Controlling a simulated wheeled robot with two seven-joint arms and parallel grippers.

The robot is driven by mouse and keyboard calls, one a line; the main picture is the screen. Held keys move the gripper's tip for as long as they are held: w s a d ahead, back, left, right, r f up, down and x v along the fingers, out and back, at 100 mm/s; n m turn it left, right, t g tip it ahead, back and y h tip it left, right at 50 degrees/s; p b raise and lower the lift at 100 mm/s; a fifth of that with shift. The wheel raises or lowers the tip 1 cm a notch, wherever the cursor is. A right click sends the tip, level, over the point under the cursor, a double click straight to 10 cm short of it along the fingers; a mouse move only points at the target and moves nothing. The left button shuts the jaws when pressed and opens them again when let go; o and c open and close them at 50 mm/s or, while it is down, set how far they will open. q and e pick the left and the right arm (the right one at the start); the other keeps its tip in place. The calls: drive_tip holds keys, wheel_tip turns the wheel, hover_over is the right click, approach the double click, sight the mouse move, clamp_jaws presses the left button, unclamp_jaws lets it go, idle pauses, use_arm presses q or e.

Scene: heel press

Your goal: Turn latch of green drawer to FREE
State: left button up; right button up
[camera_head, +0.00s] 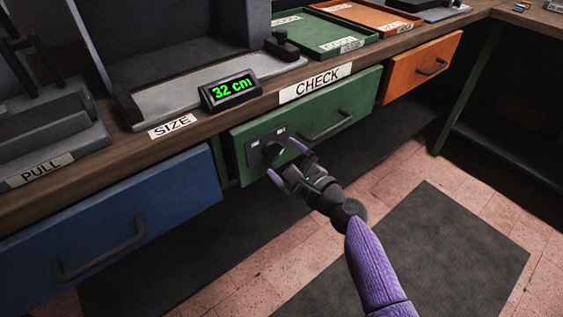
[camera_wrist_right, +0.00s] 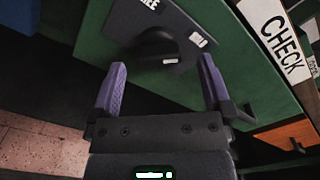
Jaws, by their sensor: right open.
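The green drawer (camera_head: 350,105) is closed under the CHECK label. Its latch (camera_head: 271,149) is a dark knob on a grey plate at the drawer's left side. My right gripper (camera_head: 286,162) is open, just in front of the latch. In the wrist view its purple fingers (camera_wrist_right: 161,80) are spread apart, with the knob beyond and between them, apparently not touched. My left gripper is not in view.
The green drawer's handle (camera_head: 326,124) is right of the latch. A blue drawer (camera_head: 165,200) is at left and an orange drawer (camera_head: 420,68) at right. A display reading 32 cm (camera_head: 229,91) stands on the bench above. The floor mat (camera_head: 420,255) is clear.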

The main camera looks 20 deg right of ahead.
drive_tip(key=shift+w+a, duration=0.35)
drive_tip(key=shift+w, duration=0.2)
drive_tip(key=c, duration=1.2)
drive_tip(key=shift+c, duration=0.2)
